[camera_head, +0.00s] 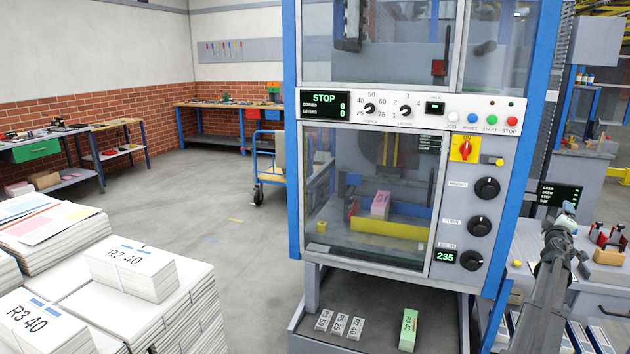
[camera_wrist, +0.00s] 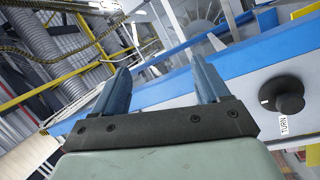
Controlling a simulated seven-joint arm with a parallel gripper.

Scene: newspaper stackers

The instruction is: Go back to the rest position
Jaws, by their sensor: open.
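My gripper (camera_wrist: 162,78) is open in the wrist view, its two blue-grey fingers apart with nothing between them. Beyond the fingers are the machine's blue frame edge and a black knob (camera_wrist: 282,95) labelled TURN. In the head view my gripper (camera_head: 567,212) is at the end of my arm at the right, beside the machine's right blue post. It is small there and its fingers are hard to make out. The stacker machine (camera_head: 490,150) stands in the middle, its display reading STOP with zeros.
Bundled paper stacks (camera_head: 135,268) labelled R2 40 and R3 40 stand at the lower left. A green-topped block (camera_head: 409,329) and several labels lie on the machine's lower shelf (camera_head: 375,338). A bench with red-and-black items (camera_head: 607,236) is at the right. Open floor (camera_head: 225,250) lies left of the machine.

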